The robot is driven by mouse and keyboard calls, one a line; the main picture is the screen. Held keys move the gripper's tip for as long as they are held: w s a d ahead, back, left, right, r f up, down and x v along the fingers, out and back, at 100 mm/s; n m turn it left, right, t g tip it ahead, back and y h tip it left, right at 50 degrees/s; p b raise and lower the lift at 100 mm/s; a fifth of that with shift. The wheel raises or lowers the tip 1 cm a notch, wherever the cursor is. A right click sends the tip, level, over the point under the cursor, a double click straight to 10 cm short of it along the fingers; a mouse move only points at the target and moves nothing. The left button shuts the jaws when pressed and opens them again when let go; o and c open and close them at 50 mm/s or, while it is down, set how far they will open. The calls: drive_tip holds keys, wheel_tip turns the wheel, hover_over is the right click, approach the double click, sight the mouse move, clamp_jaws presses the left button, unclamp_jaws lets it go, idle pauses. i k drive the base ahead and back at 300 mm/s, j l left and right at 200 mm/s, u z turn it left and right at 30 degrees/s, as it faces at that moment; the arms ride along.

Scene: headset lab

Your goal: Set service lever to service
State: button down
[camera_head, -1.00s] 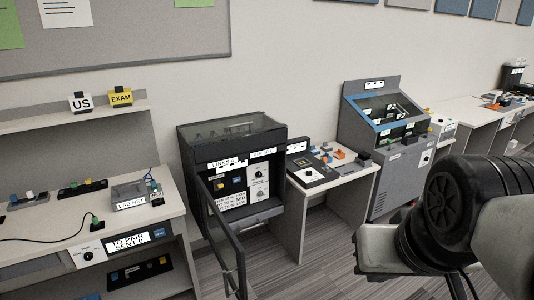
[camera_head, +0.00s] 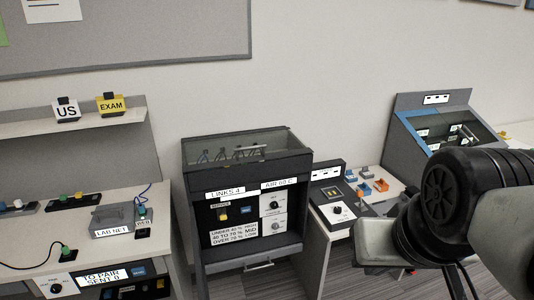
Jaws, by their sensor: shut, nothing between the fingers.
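The dark cabinet (camera_head: 250,250) labelled LINKS 4 and AIR 60 C stands in the middle of the head view. On its front panel, at the left, is a small yellow-tipped control (camera_head: 222,214) under a small label too blurred to read. I cannot tell if it is the service lever, or its setting. To its right are a blue display (camera_head: 245,210) and two round knobs, an upper (camera_head: 274,205) and a lower (camera_head: 275,227). My arm fills the lower right, apart from the cabinet.
A bench with a LAB NET box (camera_head: 110,221) stands at left. A blue-framed machine (camera_head: 405,135) is behind my arm. Some striped floor shows between.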

sight(222, 217)
drive_tip(key=i+l+u, duration=0.3)
drive_tip(key=i+l, duration=0.45)
drive_tip(key=i, duration=0.05)
